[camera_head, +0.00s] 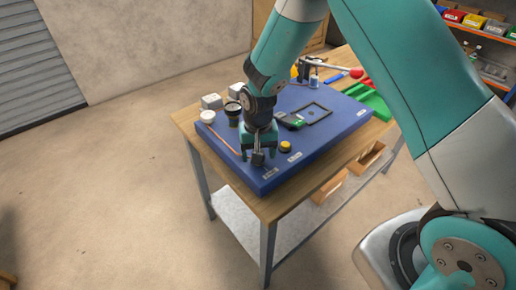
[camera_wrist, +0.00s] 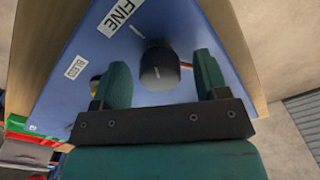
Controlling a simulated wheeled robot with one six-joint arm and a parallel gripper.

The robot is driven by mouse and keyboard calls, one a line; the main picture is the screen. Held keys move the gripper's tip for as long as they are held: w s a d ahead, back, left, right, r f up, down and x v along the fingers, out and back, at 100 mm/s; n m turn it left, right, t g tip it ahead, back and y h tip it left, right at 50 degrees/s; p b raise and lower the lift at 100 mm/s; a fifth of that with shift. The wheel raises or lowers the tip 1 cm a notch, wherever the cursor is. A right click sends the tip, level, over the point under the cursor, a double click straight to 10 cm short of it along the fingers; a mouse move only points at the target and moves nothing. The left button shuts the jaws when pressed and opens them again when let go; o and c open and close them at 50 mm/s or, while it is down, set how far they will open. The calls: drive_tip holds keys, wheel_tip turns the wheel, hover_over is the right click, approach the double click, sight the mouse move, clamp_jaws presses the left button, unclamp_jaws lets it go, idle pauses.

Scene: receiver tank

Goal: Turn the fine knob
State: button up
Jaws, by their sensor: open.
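The fine knob (camera_wrist: 160,68) is a dark, rounded knob on the blue panel, beside a white label reading FINE (camera_wrist: 120,17) in the wrist view. In the head view the knob (camera_head: 258,159) sits near the panel's front corner, below my gripper (camera_head: 257,151). My gripper (camera_wrist: 162,75) is open, pointing down, with one teal finger on each side of the knob. A gap shows between the knob and each finger in the wrist view; I cannot tell how far down the fingers reach around it.
The blue panel (camera_head: 235,148) lies on a wooden table (camera_head: 185,118). A yellow knob (camera_head: 286,147) stands right of my gripper, by the label BLEED (camera_wrist: 76,67). A green tray (camera_head: 376,104) is at right.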

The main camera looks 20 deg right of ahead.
wheel_tip(320, 180, up, 17)
drive_tip(key=b, duration=0.1)
drive_tip(key=shift+r, duration=0.2)
drive_tip(key=shift+s, duration=0.1)
idle(0.4)
drive_tip(key=s+a+r+n+y, duration=0.1)
drive_tip(key=s+r+n, duration=0.1)
drive_tip(key=s, duration=0.6)
drive_tip(key=s+a+r+n+y, duration=0.1)
drive_tip(key=s+n, duration=0.3)
drive_tip(key=s, duration=0.4)
drive_tip(key=s+a+r+n+y, duration=0.2)
drive_tip(key=s+r+n, duration=0.1)
drive_tip(key=s, duration=0.5)
drive_tip(key=shift+s+a+r+n, duration=0.3)
drive_tip(key=shift+s+n, duration=0.05)
drive_tip(key=shift+n, duration=0.05)
